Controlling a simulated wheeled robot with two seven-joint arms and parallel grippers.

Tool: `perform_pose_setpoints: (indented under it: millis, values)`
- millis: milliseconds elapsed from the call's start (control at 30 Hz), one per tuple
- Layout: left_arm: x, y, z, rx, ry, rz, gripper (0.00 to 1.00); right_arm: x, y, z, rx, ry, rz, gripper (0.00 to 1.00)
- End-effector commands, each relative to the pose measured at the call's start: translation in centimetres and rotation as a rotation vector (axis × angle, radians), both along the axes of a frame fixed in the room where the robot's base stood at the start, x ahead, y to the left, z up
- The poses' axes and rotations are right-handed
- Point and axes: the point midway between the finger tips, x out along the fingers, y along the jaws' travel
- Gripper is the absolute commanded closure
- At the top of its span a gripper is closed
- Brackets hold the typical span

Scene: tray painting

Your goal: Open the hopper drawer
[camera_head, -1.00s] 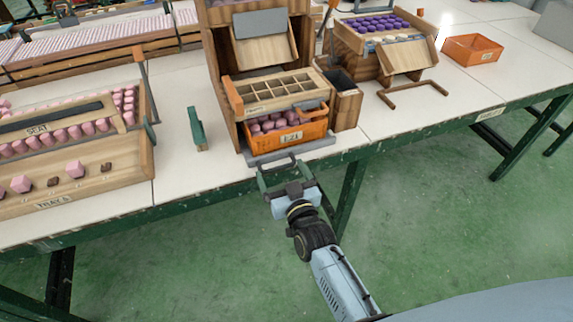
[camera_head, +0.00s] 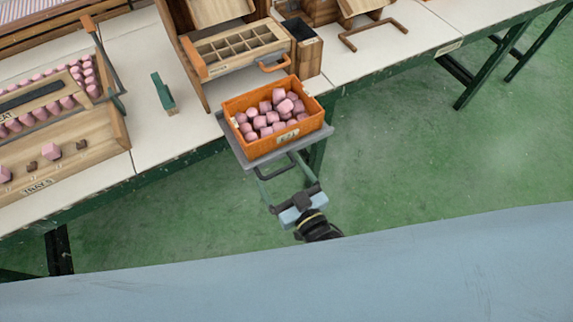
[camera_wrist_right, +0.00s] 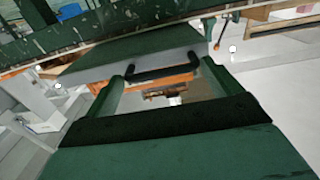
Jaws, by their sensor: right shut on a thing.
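The hopper drawer is a grey slide plate (camera_head: 321,135) pulled out past the table's front edge, below the wooden hopper (camera_head: 190,48). An orange bin (camera_head: 256,147) full of pink pieces sits on the plate. The drawer's dark handle (camera_head: 266,176) is at its front, and it also shows in the right wrist view (camera_wrist_right: 165,72). My right gripper (camera_head: 280,172) is at the handle, shut on it, with its green fingers at either side. My left gripper is not in view.
A divided wooden tray (camera_head: 222,70) with an orange handle sits in the hopper above. A dark open box (camera_head: 309,58) stands to its right. A green block (camera_head: 162,92) and a wooden tray rack (camera_head: 108,150) are to the left. Open floor lies in front.

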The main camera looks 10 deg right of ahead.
Motion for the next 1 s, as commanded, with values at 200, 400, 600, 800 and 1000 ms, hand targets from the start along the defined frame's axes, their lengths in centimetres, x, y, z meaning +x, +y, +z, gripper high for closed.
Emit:
perform_pose_setpoints:
  millis: [200,400,600,800,1000]
  values:
    - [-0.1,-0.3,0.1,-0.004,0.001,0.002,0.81,-0.1,-0.2,0.1,-0.006,-0.005,0.001,0.51]
    - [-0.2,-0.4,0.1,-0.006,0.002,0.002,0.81,-0.1,-0.3,0.0,-0.006,-0.005,-0.001,0.51]
    - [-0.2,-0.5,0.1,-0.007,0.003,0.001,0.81,-0.1,-0.2,0.0,-0.004,-0.004,0.0,0.0]
    - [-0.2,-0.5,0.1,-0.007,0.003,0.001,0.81,-0.7,-0.3,0.0,-0.003,-0.001,0.001,0.0]
    - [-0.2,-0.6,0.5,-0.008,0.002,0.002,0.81,-4.0,-1.5,-0.1,-0.004,0.002,0.002,0.0]
